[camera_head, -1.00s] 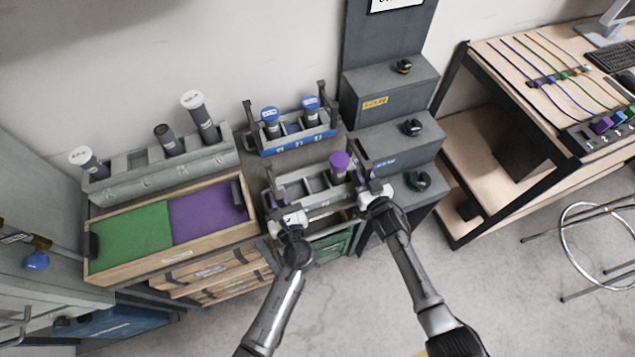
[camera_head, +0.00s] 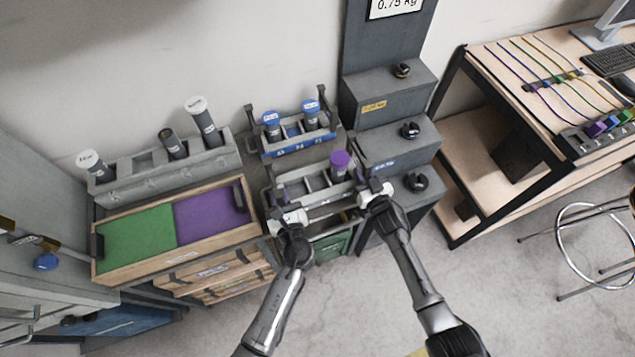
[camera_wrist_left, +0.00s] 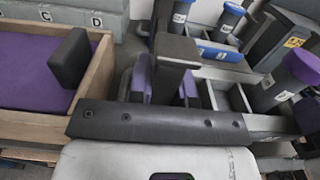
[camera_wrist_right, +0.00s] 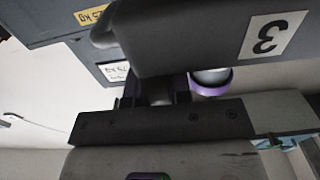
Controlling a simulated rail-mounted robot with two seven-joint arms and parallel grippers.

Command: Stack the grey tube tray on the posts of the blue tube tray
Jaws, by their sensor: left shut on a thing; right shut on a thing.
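The grey tube tray (camera_head: 301,187) is in front of the blue tube tray in the head view, with one purple-capped tube (camera_head: 340,162) standing in its right part. My left gripper (camera_head: 283,212) is shut on its left end and my right gripper (camera_head: 371,189) on its right end. Whether the tray is raised or resting is hard to tell. The blue tube tray (camera_head: 297,146) stands behind it, with posts (camera_head: 250,123) at its ends and two blue-capped tubes (camera_head: 272,121) in it. In the left wrist view, a dark post-like part (camera_wrist_left: 175,60) stands between the jaws.
A long grey rack (camera_head: 160,178) with several tubes stands at the back left. A wooden box with green and purple pads (camera_head: 173,257) is left of the grey tray. Stepped grey blocks with black knobs (camera_head: 398,147) stand close on the right.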

